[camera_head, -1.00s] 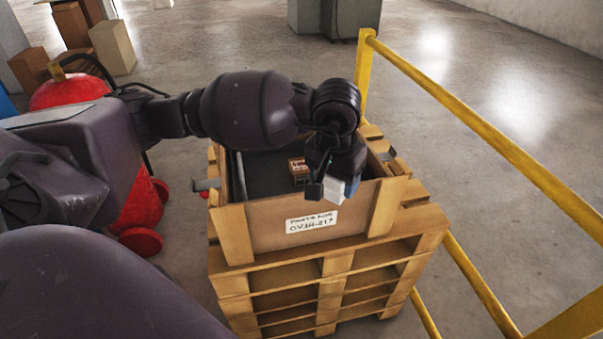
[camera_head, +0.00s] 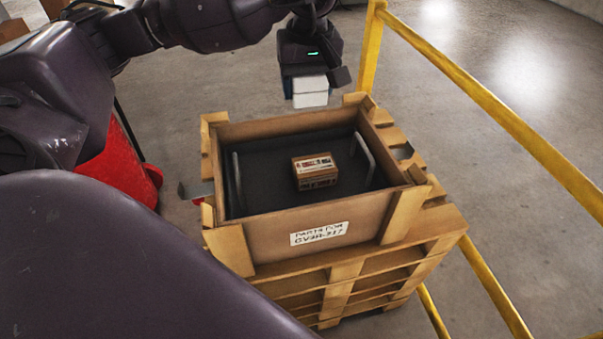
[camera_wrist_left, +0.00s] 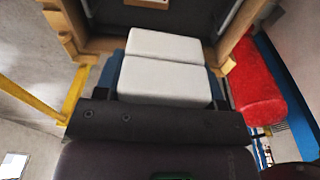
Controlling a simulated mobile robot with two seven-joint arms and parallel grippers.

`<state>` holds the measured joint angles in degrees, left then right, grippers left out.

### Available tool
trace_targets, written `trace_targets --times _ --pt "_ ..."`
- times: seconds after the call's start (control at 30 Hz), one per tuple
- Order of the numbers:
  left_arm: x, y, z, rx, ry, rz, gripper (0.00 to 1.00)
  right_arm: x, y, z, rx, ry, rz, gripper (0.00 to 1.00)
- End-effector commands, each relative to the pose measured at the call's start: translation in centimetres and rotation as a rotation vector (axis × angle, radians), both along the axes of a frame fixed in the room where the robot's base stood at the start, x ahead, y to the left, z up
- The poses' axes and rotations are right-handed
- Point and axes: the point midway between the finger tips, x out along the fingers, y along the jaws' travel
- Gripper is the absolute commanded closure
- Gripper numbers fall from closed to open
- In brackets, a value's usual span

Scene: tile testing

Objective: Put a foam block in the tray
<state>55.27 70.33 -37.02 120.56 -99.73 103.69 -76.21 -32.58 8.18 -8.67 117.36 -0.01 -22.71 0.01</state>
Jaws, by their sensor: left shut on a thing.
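A white foam block (camera_head: 309,98) is held in my left gripper (camera_head: 312,82), which is shut on it. The block has a seam or edge across it, clear in the left wrist view (camera_wrist_left: 165,78). The dark tray (camera_head: 265,165) with two grey upright handles lies inside a wooden crate. My left gripper holds the block above the crate's back edge in the head view, apart from the tray. My right gripper is not in view.
The wooden crate (camera_head: 270,240), with a label on its front, stands on stacked pallets (camera_head: 345,290). A small printed brown box (camera_head: 316,172) sits in the tray, with bare tray floor around it. A yellow railing (camera_head: 490,100) runs along the right. A red object (camera_head: 108,170) stands at left.

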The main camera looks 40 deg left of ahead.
Motion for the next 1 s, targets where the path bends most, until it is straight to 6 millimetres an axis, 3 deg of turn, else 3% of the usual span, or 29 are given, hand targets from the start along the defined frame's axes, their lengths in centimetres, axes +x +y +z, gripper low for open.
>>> trace_targets --times 0.17,0.4,0.8,1.0 --pt "-0.1 0.0 -0.7 0.0 0.001 0.047 0.62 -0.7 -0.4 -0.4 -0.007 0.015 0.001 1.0" --pt "-0.1 0.0 -5.6 -0.001 0.006 0.049 0.62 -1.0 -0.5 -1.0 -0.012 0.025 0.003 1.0" --pt "-0.1 0.0 -13.9 -0.001 0.004 0.049 0.62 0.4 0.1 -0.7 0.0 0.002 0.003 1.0" --pt "-0.1 0.0 -15.7 0.0 0.0 0.047 0.62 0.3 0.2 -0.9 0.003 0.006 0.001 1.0"
